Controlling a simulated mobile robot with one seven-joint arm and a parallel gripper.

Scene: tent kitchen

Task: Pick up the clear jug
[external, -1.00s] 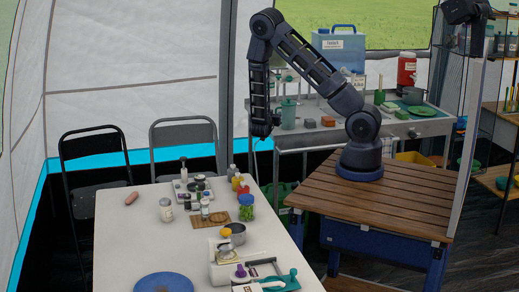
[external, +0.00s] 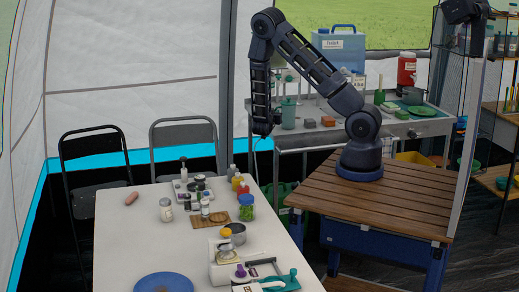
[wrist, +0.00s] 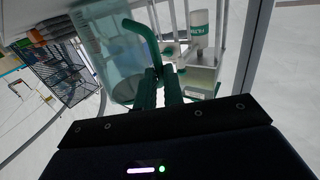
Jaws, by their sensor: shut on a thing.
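The clear jug (wrist: 108,50) fills the upper left of the wrist view. Its see-through body is tilted in that view, with a green base rim and a green curved handle (wrist: 138,33). My gripper (wrist: 160,74) is shut on the handle, and its dark fingers cover the lower part of it. In the external view my gripper (external: 263,130) hangs at the near left end of the metal counter. The jug cannot be told apart clearly there, and I cannot tell whether its base touches a surface.
A white table (external: 130,235) with several jars and a blue plate (external: 163,284) stands in front.

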